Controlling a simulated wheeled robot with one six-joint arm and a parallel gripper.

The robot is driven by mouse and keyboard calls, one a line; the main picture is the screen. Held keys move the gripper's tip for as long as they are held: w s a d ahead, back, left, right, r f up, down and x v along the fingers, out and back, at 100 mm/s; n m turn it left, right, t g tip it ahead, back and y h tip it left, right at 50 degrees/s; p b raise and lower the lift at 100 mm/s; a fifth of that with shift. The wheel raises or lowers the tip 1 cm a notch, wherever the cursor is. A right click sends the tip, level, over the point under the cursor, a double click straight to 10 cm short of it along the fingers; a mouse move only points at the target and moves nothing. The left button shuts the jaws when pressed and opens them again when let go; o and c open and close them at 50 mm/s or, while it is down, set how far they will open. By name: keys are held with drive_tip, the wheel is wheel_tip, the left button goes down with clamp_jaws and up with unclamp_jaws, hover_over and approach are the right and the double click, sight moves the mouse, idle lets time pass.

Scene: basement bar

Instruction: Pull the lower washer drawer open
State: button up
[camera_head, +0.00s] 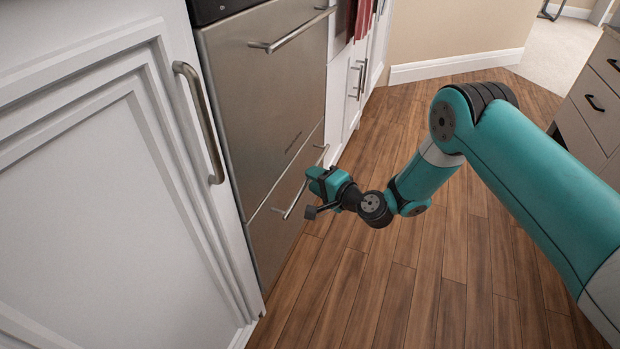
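The washer (270,90) is a stainless steel, two-drawer unit set between white cabinets. Its lower drawer (272,240) has a plain steel front that looks flush with the unit. The lower drawer's bar handle (296,198) runs along its upper part and is partly hidden by my gripper. The upper drawer's bar handle (292,31) is in clear view. My gripper (312,194) is teal and black and is at the lower handle, pointing at the drawer front. I cannot tell whether its fingers touch the bar or how far apart they are.
A white cabinet door (90,190) with a metal handle (202,122) stands at the left. White cabinets (346,90) and a red towel (363,18) are beyond the washer. Drawers (590,103) stand at the right. The wooden floor (400,275) before the washer is clear.

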drive_tip(key=shift+x, duration=1.15)
clamp_jaws()
